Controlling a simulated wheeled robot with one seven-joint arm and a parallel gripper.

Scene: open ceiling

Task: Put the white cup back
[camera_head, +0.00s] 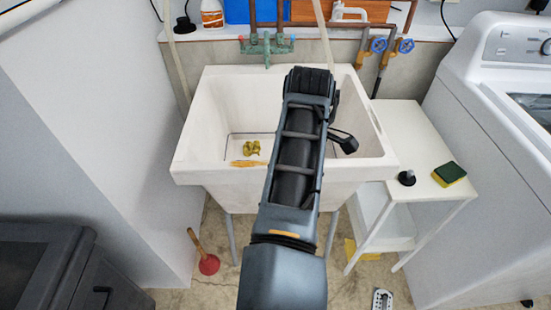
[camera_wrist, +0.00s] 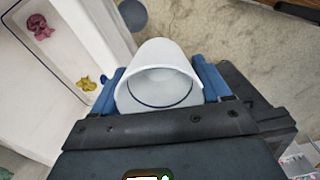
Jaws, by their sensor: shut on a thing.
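In the wrist view, the white cup (camera_wrist: 158,62) sits between the two blue fingers of my gripper (camera_wrist: 160,88), which is shut on it. I see the curved white outside of the cup and a dark ring line around a paler round part facing the camera. In the wrist view the cup is beside the white sink's edge, over the floor side of the picture. In the head view my arm covers the middle of the white sink (camera_head: 205,165), and the cup and my fingers are hidden.
Yellow gloves or cloth (camera_head: 251,147) lie in the sink. A white side table (camera_head: 432,190) at the right holds a black stopper (camera_head: 407,178) and a green-yellow sponge (camera_head: 449,174). A white washer (camera_head: 480,120) stands further right. A red plunger (camera_head: 208,264) is on the floor.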

